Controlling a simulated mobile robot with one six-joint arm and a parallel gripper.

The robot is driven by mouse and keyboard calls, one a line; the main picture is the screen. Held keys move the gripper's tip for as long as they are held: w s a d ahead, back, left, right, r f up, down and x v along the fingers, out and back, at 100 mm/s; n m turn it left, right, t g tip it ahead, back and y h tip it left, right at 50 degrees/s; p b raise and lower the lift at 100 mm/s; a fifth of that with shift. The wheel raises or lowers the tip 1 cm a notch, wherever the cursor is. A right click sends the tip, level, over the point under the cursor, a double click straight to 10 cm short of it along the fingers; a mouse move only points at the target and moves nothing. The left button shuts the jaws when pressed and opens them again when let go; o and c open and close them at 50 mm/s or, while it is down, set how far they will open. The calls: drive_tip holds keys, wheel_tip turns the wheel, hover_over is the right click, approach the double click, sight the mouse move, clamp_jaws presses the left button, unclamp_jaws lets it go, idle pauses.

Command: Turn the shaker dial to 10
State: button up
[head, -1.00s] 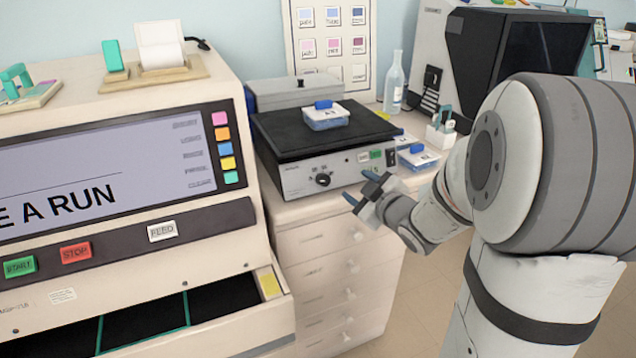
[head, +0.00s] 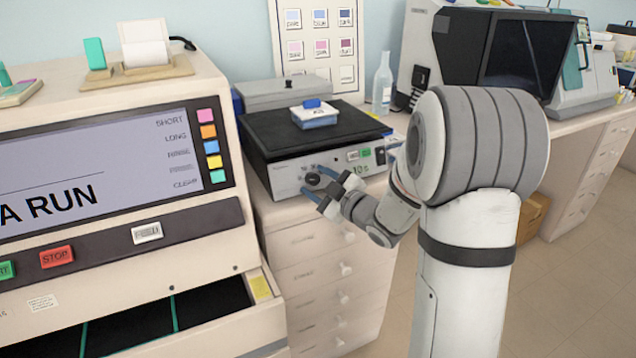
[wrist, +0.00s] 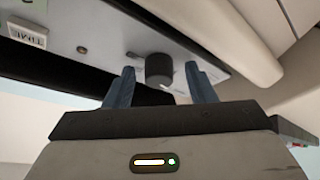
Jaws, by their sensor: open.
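The shaker (head: 285,176) is a grey box with a black platform on top. Its round black dial (head: 312,179) is on the left of the front panel; I cannot read its setting. My gripper (head: 315,182) is at the panel, open, with its blue fingers on either side of the dial. In the wrist view, the dial (wrist: 159,70) stands between the two fingertips (wrist: 161,78), with a gap on each side. I cannot tell whether either finger touches it.
A clear tray with a blue clip (head: 314,117) sits on the platform. A large stainer (head: 200,255) stands at the left. A bottle (head: 382,84) is behind.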

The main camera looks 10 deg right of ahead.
drive_tip(key=shift+w, duration=0.1)
drive_tip(key=c, duration=1)
drive_tip(key=shift+o, duration=0.2)
drive_tip(key=shift+a+f+m+t+b, duration=0.1)
drive_tip(key=shift+m+t+b, duration=0.2)
drive_tip(key=shift+m+b, duration=0.2)
drive_tip(key=shift+f+m+h+b, duration=0.1)
drive_tip(key=shift+m+h+b, duration=0.3)
drive_tip(key=shift+m+b, duration=0.3)
drive_tip(key=m+t+h+b, duration=0.1)
drive_tip(key=m+b, duration=0.1)
drive_tip(key=m, duration=0.1)
drive_tip(key=shift+a+f, duration=0.1)
drive_tip(key=shift+a, duration=0.05)
drive_tip(key=m+h+b, duration=0.2)
drive_tip(key=m, duration=0.2)
drive_tip(key=m+t+h+b, duration=0.1)
drive_tip(key=m+h+b, duration=0.1)
drive_tip(key=m, duration=0.1)
drive_tip(key=shift+a+r+m+t+b, duration=0.2)
drive_tip(key=shift+m+t+b, duration=0.1)
drive_tip(key=shift+m, duration=0.1)
drive_tip(key=shift+d, duration=0.1)
